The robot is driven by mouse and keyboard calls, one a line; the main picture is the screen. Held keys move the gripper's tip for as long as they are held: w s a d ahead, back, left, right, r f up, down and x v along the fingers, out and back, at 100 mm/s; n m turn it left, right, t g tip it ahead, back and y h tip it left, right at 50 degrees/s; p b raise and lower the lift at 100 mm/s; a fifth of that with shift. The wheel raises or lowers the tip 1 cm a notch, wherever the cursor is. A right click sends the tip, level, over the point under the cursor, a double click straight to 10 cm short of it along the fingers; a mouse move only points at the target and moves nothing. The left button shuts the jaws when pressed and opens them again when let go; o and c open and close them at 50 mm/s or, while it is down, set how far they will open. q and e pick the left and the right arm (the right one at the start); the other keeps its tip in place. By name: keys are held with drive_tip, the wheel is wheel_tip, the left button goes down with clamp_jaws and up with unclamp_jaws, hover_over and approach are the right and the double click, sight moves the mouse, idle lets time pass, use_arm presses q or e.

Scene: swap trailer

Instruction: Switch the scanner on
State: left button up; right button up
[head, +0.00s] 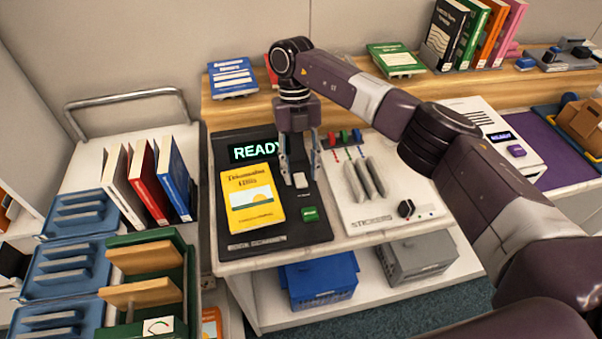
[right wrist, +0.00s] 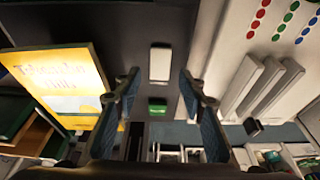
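The scanner appears to be the black flat unit (head: 270,240) on the counter. Its lit display (head: 256,151) reads READY. A yellow book (head: 251,197) lies on it; it also shows in the right wrist view (right wrist: 62,72). A white switch (head: 301,180) and a green button (head: 310,214) are on its right side. In the right wrist view the white switch (right wrist: 160,63) and green button (right wrist: 157,106) lie between the fingers. My right gripper (head: 301,174) points down over the switch, open and empty; contact cannot be told. My left gripper is not in view.
A white unit (head: 352,215) with grey bars and coloured levers stands right of the scanner. Blue (head: 320,280) and grey (head: 416,257) crates sit on the shelf below. A cart (head: 130,138) with books and blue trays stands at left. Another white device (head: 497,145) shows a display.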

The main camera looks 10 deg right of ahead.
sight(298, 173)
drive_tip(key=v, duration=1)
drive_tip(key=shift+r, duration=0.3)
drive_tip(key=shift+r, duration=0.1)
